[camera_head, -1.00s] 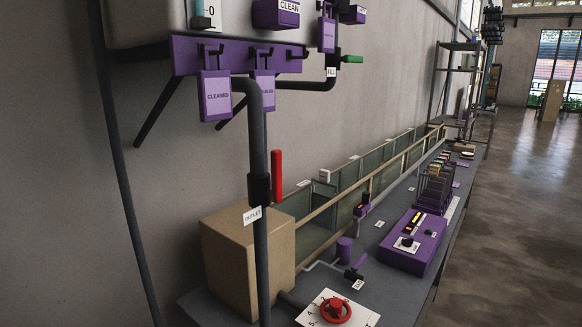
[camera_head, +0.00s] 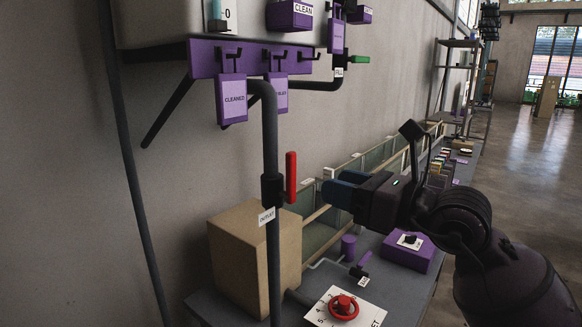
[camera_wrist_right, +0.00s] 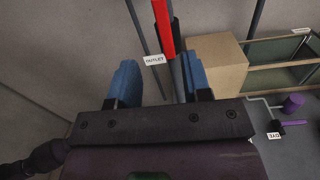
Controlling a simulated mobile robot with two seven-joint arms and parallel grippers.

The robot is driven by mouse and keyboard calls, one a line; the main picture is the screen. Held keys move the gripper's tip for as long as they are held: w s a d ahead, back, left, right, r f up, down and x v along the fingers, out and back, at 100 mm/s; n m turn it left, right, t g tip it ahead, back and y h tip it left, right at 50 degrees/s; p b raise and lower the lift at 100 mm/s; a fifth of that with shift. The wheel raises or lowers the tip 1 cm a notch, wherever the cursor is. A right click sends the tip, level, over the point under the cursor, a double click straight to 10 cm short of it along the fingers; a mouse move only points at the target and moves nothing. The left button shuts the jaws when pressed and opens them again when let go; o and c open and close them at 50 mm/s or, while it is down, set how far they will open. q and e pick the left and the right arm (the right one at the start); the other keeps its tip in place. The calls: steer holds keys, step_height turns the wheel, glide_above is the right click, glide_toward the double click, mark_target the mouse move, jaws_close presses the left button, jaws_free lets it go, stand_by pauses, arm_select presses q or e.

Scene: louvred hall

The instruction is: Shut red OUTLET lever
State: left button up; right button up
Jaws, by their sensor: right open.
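The red OUTLET lever (camera_head: 291,177) stands upright beside the dark vertical pipe (camera_head: 273,240), on a black valve body (camera_head: 271,188). A white OUTLET tag (camera_head: 267,216) hangs just below it. My right gripper (camera_head: 338,190) is to the right of the lever, apart from it, with blue fingers pointing left. In the right wrist view the open, empty fingers (camera_wrist_right: 160,80) are spread, and the red lever (camera_wrist_right: 162,25) shows ahead, beyond the gap between them. My left gripper is not in view.
A tan box (camera_head: 240,255) stands behind the pipe. A red dial (camera_head: 343,306) and a purple box (camera_head: 408,253) are on the grey bench. Purple CLEANED tags (camera_head: 233,100) hang above left. A green FILL lever (camera_head: 359,60) sticks out higher up.

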mark_target(294, 170)
steer(key=shift+r+x, duration=0.2)
steer(key=shift+x, duration=4)
steer(key=shift+w+d, duration=0.1)
steer(key=shift+w, duration=0.1)
steer(key=shift+x, duration=0.85)
jaws_close()
